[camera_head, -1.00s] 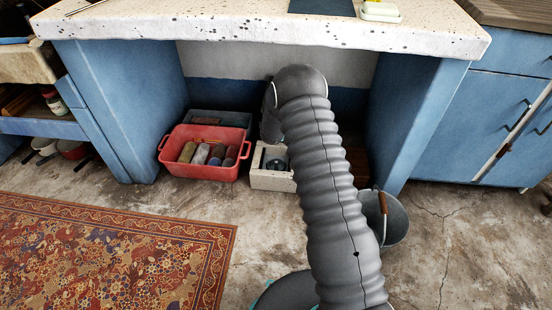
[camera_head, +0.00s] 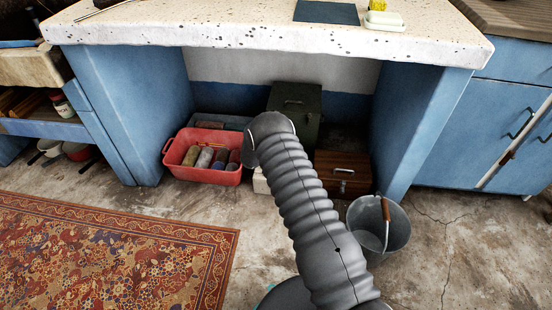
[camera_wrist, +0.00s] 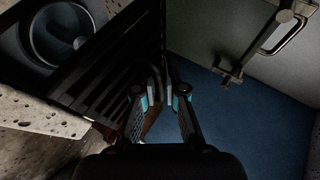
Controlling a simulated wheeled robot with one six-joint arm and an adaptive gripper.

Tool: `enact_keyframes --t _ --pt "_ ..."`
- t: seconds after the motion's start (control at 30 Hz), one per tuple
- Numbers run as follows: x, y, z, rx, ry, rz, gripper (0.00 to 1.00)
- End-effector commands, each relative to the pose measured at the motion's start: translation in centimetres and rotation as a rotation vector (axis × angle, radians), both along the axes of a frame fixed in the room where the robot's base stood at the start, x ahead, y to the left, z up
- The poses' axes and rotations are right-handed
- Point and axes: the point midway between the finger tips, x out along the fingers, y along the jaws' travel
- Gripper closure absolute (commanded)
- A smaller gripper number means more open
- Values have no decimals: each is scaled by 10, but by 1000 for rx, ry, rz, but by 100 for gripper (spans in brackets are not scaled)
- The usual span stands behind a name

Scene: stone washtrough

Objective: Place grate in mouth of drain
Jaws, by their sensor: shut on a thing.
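In the wrist view my gripper (camera_wrist: 160,97) is shut on the edge of a dark slatted grate (camera_wrist: 108,75). The grate stands out to the left of the fingers and looks tilted. A dark round opening with a paler ring, apparently the drain mouth (camera_wrist: 58,35), shows at the upper left beyond the grate. The grate hides part of its surroundings, and I cannot tell whether they touch. A pale pitted block (camera_wrist: 38,115) lies below it in the picture. In the head view my arm hides the gripper, grate and drain; only a bit of the pale block (camera_head: 260,183) shows.
Under the stone trough (camera_head: 250,34) stand a red crate (camera_head: 204,172) with several rolls, a dark green box (camera_head: 297,98) and a wooden box (camera_head: 343,160) with a latch. A metal bucket (camera_head: 362,218) stands at the front right. A patterned rug (camera_head: 110,255) covers the left floor.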

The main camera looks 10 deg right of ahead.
Motion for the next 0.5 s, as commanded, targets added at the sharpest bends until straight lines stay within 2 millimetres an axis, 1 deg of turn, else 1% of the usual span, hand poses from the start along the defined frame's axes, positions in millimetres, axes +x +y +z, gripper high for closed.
enact_keyframes --t 0.03,0.17,0.27,0.33,0.5 --pt "1 7 -3 -1 -2 1 100" --pt "1 16 -8 0 -3 -1 100" --pt "0 17 -11 0 -3 -1 100" --pt "0 17 -17 -1 -2 -1 100" --pt "0 17 -40 -2 -1 0 100"
